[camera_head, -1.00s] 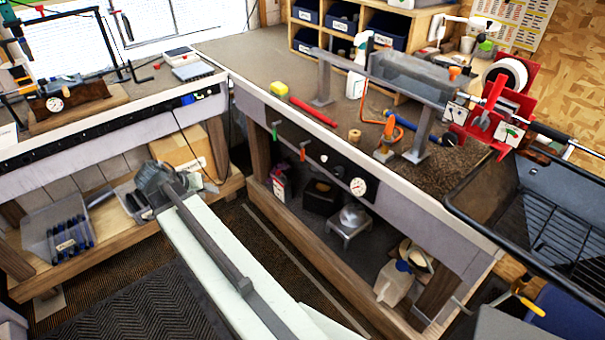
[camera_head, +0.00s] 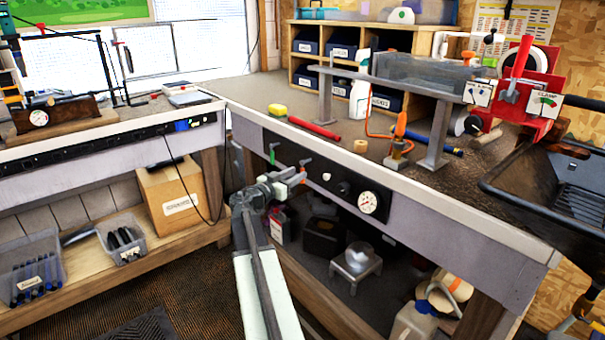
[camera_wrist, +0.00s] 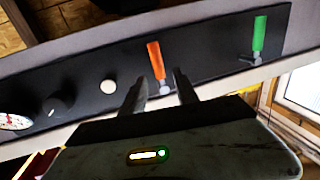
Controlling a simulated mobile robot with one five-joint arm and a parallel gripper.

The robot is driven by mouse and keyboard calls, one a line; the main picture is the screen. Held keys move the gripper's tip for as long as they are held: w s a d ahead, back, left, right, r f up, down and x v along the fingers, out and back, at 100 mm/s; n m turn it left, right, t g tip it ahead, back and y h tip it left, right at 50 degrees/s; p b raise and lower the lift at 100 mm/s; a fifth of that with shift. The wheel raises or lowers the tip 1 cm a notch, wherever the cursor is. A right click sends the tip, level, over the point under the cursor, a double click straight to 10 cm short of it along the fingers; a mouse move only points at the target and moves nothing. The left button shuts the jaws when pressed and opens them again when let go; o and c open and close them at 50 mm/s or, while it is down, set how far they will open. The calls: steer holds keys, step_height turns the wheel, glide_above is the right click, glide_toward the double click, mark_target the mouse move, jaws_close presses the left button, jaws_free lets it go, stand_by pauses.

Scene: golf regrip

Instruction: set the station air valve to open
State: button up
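Two lever valves sit on the dark panel at the bench front: one with an orange handle (camera_wrist: 156,60) and one with a green handle (camera_wrist: 259,32). No label showing which is the air valve is readable. The green handle (camera_head: 272,155) also shows in the head view, left of the orange one. My gripper (camera_wrist: 159,76) is open, its two fingers on either side of the orange lever near its silver pivot. I cannot tell whether they touch it. In the head view my gripper (camera_head: 297,178) is at the panel, partly covering the orange lever.
The panel (camera_head: 325,180) also carries a knob, a white button and a pressure gauge (camera_head: 370,202). The bench edge (camera_head: 400,182) overhangs just above. A metal stool-like stand (camera_head: 356,262) and containers stand on the shelf below. A cardboard box (camera_head: 170,196) is at the left.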

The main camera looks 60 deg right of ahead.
mark_target(302, 170)
steer(key=d, duration=0.4)
steer(key=shift+s+d, duration=0.2)
jaws_close()
stand_by(1.2)
